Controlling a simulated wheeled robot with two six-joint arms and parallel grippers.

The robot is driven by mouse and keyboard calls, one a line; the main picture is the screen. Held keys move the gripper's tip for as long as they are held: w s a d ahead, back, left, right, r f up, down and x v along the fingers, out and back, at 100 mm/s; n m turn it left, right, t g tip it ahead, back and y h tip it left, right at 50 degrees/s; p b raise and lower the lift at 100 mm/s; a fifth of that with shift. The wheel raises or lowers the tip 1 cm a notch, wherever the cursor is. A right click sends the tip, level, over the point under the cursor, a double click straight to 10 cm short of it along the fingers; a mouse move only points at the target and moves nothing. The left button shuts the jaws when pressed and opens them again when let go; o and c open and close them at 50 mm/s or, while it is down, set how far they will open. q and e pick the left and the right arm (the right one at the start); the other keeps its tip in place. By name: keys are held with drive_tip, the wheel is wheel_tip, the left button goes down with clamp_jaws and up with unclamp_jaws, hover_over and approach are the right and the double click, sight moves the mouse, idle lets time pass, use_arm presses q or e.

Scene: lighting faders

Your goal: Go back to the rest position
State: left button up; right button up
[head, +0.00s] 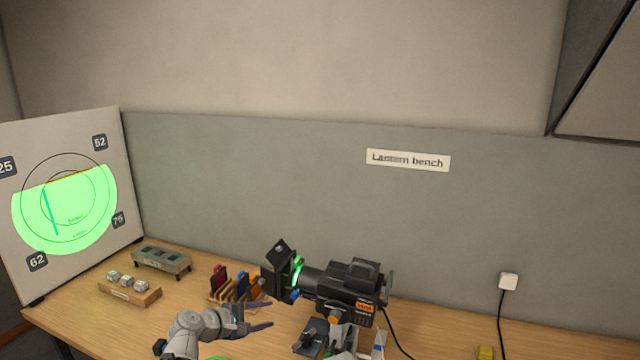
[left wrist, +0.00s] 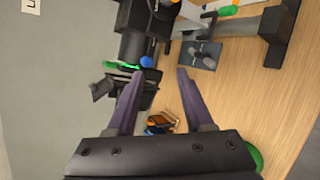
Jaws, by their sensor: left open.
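My left gripper (head: 262,316) is at the bottom middle of the head view, in front of the black lantern (head: 347,283). Its two fingers are spread apart with nothing between them; they also show in the left wrist view (left wrist: 160,95). The lantern (left wrist: 130,45) lies beyond the fingertips there, with a blue knob and a green glowing edge near its front. My right gripper is not in view.
A target board (head: 75,200) with a green light patch stands at the left. A wooden block with pale knobs (head: 130,289), a grey box (head: 161,260) and a rack of coloured pieces (head: 235,287) sit on the wooden bench (head: 75,314). A cable runs right of the lantern.

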use_arm(q)
drive_tip(key=s+d+f+m+g+y+b, duration=0.2)
drive_tip(key=s+d+f+m+g+b, duration=0.3)
drive_tip(key=s+d+f+m, duration=0.6)
drive_tip(key=s+a+f+m+g+y+b, duration=0.1)
drive_tip(key=s+f+m+g+y, duration=0.1)
drive_tip(key=s+f+m+y, duration=0.2)
drive_tip(key=s+a+f+m+g+y+b, duration=0.1)
drive_tip(key=s+f+m+g+y, duration=0.2)
drive_tip(key=s, duration=0.7)
wheel_tip(320, 180, down, 2)
drive_tip(key=shift+a+f+m+y, duration=0.1)
drive_tip(key=shift+a+m+y, duration=0.1)
drive_tip(key=shift+m+y, duration=0.2)
